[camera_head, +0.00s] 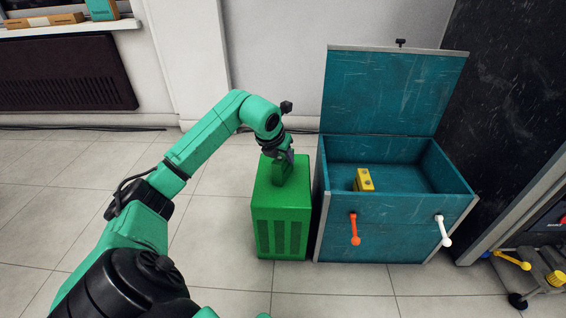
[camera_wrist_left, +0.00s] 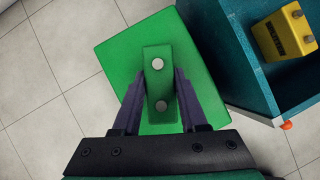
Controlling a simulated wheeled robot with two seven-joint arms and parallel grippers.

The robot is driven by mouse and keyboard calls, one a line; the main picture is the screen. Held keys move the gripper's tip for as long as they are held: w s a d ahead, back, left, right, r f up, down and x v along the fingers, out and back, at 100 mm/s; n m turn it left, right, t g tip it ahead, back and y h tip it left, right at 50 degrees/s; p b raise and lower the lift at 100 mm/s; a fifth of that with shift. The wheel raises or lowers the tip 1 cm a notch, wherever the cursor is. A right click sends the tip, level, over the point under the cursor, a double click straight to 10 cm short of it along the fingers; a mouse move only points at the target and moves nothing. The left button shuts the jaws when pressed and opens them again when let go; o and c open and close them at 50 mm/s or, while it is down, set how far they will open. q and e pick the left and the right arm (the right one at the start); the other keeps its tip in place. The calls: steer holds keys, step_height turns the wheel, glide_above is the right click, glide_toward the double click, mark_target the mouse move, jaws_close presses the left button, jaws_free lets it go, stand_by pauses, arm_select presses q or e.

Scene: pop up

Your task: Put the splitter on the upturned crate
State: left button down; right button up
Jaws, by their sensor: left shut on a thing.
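The green splitter (camera_wrist_left: 160,88), a narrow block with two silver studs, is between the fingers of my left gripper (camera_wrist_left: 161,78), which is shut on it. In the head view the splitter (camera_head: 281,174) is upright at the top of the upturned crate, under my left gripper (camera_head: 284,158). The upturned crate (camera_head: 281,228) is a green box with slotted sides on the floor; its flat top (camera_wrist_left: 118,54) also shows in the left wrist view. The splitter is over the middle of that top; I cannot tell whether it touches. My right gripper is not in view.
A teal chest (camera_head: 390,242) with its lid (camera_head: 392,95) raised stands close to the right of the crate. A yellow block (camera_head: 363,180) lies inside. Orange (camera_head: 354,228) and white (camera_head: 444,231) levers stick out of its front. Tiled floor left of the crate is clear.

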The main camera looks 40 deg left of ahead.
arm_select(q)
steer(key=shift+r, duration=0.15)
steer(key=shift+c, duration=2.2)
jaws_free()
